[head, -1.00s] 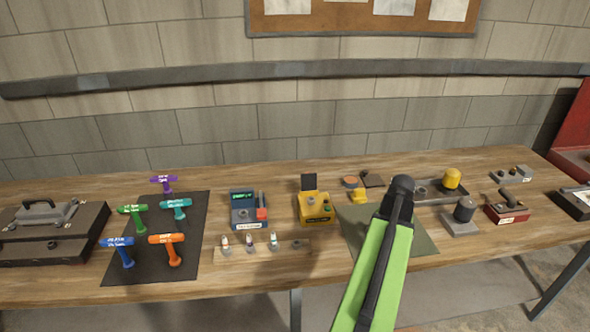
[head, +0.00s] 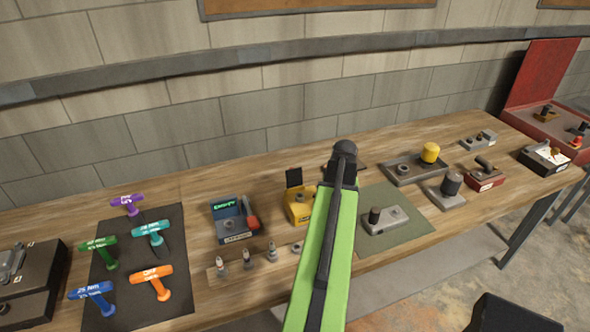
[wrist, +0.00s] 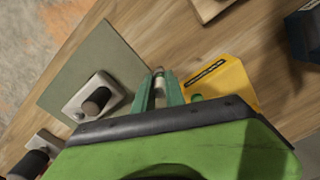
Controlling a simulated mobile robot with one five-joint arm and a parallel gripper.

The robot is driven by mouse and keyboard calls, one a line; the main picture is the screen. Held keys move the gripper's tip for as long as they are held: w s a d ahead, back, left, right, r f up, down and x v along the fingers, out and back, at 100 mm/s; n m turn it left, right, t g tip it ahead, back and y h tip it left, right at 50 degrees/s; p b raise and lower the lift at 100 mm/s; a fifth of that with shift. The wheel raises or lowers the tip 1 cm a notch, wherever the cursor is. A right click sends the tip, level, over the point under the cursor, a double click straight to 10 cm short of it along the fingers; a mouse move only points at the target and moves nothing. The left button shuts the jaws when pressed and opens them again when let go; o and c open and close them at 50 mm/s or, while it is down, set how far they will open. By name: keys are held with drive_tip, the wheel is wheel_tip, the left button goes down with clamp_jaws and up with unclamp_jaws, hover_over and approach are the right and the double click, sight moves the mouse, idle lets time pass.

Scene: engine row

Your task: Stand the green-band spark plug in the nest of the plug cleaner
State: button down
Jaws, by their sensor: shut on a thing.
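My gripper (wrist: 158,88) shows its teal fingers in the wrist view. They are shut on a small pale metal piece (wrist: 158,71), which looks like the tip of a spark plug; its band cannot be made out. The yellow box (wrist: 222,82), likely the plug cleaner, is just right of the fingers, with a green spot on its near side. In the head view the yellow box (head: 299,206) stands behind the wooden rack, partly hidden by my green arm. My gripper is hidden there. I cannot make out its nest clearly.
The wooden rack (head: 227,272) holds several small plugs. A blue box with a red part (head: 235,221) stands behind it. A grey block with a black knob (head: 385,222) sits on the green mat (head: 412,219). T-handled tools lie on the dark mat (head: 133,276).

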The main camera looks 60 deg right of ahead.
drive_tip(key=w+d+r+n+p, duration=0.1)
drive_tip(key=w+r+p, duration=0.3)
drive_tip(key=w, duration=0.4)
drive_tip(key=w+d+r+n+p, duration=0.1)
drive_tip(key=w+r+n+p, duration=0.3)
drive_tip(key=w, duration=0.4)
drive_tip(key=shift+w+d, duration=0.3)
drive_tip(key=shift+f+b, duration=3.65)
drive_tip(key=shift+b, duration=0.05)
drive_tip(key=c, duration=1.3)
unclamp_jaws()
drive_tip(key=shift+r, duration=0.1)
